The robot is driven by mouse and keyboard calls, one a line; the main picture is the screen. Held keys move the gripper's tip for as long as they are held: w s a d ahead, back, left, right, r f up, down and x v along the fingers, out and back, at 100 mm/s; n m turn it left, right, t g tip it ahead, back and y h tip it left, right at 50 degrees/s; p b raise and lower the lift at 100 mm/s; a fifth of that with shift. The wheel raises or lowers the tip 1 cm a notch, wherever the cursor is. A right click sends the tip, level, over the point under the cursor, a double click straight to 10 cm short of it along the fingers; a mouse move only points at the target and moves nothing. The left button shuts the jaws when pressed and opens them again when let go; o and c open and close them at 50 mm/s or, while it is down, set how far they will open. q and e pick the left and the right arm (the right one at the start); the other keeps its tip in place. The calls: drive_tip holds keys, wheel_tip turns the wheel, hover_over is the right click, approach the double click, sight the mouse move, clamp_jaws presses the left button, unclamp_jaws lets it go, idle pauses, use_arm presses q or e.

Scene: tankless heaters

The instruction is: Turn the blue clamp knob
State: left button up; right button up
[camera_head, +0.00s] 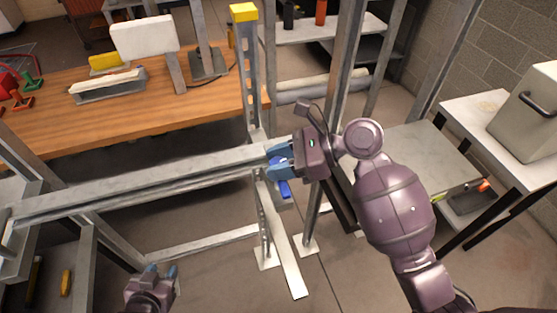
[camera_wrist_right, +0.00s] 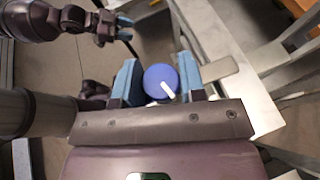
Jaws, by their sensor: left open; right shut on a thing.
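The blue clamp knob (camera_wrist_right: 158,77) is round with a white mark line, and shows between the light-blue fingers of my right gripper (camera_wrist_right: 159,84) in the right wrist view. In the head view my right gripper (camera_head: 279,159) is shut on it at the right end of the grey metal rail, hiding much of it. A deeper-blue piece (camera_head: 284,189) shows just below the fingers. My left gripper (camera_head: 161,272) is open and empty, low in the head view and apart from the rail. It also shows in the right wrist view (camera_wrist_right: 106,24).
The grey metal rail (camera_head: 130,188) runs across the left half. Upright metal posts (camera_head: 337,110) stand beside my right gripper. A wooden workbench (camera_head: 150,110) is behind. A grey side table (camera_head: 420,155) stands at the right. Open floor (camera_head: 215,270) lies below the rail.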

drive_tip(key=n+g+h, duration=0.1)
drive_tip(key=n+g, duration=0.3)
drive_tip(key=g, duration=0.1)
drive_tip(key=shift+w+n, duration=0.1)
drive_tip(key=shift+n, duration=0.2)
drive_tip(key=n+g+h, duration=0.3)
drive_tip(key=n+g, duration=0.1)
drive_tip(key=shift+r+n+g, duration=0.1)
drive_tip(key=shift+n+g, duration=0.2)
drive_tip(key=n+g+h, duration=0.2)
drive_tip(key=n+h, duration=0.2)
drive_tip(key=shift+g+h, duration=0.3)
drive_tip(key=shift+g, duration=0.1)
drive_tip(key=n+h, duration=0.4)
drive_tip(key=h, duration=0.1)
drive_tip(key=shift+n+g, duration=0.4)
drive_tip(key=n+t+h, duration=0.1)
drive_tip(key=n+h, duration=0.3)
drive_tip(key=h, duration=0.1)
drive_tip(key=n+t+h, duration=0.3)
drive_tip(key=n+h, duration=0.2)
drive_tip(key=n+t+h, duration=0.1)
drive_tip(key=n+t, duration=0.1)
drive_tip(key=n+t+h, duration=0.1)
drive_tip(key=n+t, duration=0.2)
drive_tip(key=shift+h, duration=0.3)
drive_tip(key=shift+n+t+h, duration=0.4)
drive_tip(key=shift+n+t, duration=1.8)
drive_tip(key=shift+t, duration=0.4)
